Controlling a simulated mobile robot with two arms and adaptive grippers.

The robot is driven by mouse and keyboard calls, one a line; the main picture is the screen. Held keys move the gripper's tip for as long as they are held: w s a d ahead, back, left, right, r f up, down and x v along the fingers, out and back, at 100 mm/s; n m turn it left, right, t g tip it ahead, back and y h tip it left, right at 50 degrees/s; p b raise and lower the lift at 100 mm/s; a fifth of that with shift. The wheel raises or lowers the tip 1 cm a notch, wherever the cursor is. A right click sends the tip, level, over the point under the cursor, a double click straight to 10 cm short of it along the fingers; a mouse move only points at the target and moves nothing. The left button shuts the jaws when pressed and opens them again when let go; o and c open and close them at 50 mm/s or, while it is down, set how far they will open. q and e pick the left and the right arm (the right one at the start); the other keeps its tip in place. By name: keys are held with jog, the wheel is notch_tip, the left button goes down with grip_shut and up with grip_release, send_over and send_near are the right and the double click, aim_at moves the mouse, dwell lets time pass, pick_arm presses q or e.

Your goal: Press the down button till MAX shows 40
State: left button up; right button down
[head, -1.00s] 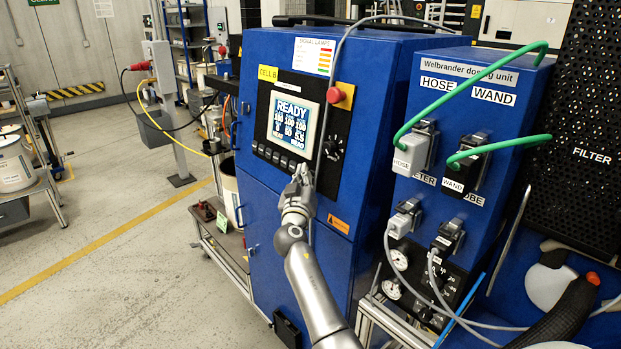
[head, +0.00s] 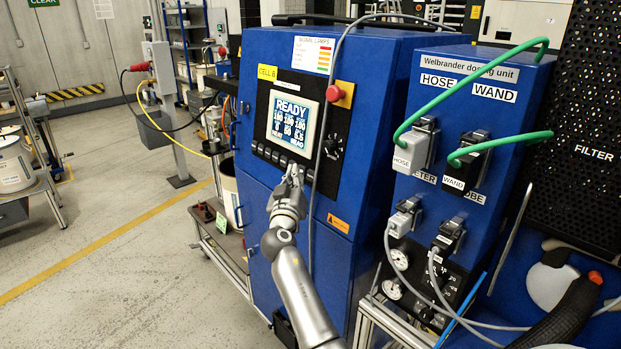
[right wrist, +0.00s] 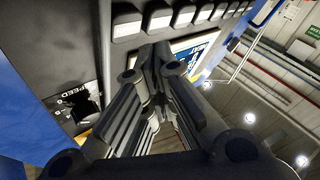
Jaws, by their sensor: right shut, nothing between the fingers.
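The blue cabinet (head: 262,205) carries a black control panel with a lit screen (head: 292,124) that reads READY above columns of numbers; the digits are too small to read surely. A row of buttons (head: 272,155) runs under the screen. My right gripper (head: 294,170) is shut and empty, its fingertips at or just in front of the right end of that row. The left gripper is not in view.
A red stop button (head: 334,94) and a selector knob (head: 334,146) sit right of the screen. A grey cable hangs down past the panel near my arm. The dosing unit (head: 462,120) with green hoses stands at the right.

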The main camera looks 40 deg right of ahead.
jog(key=a, duration=0.3)
jog(key=shift+s+a+r+b, duration=0.15)
jog(key=shift+a+r+b, duration=0.15)
jog(key=shift+r+b, duration=0.1)
dwell(0.5)
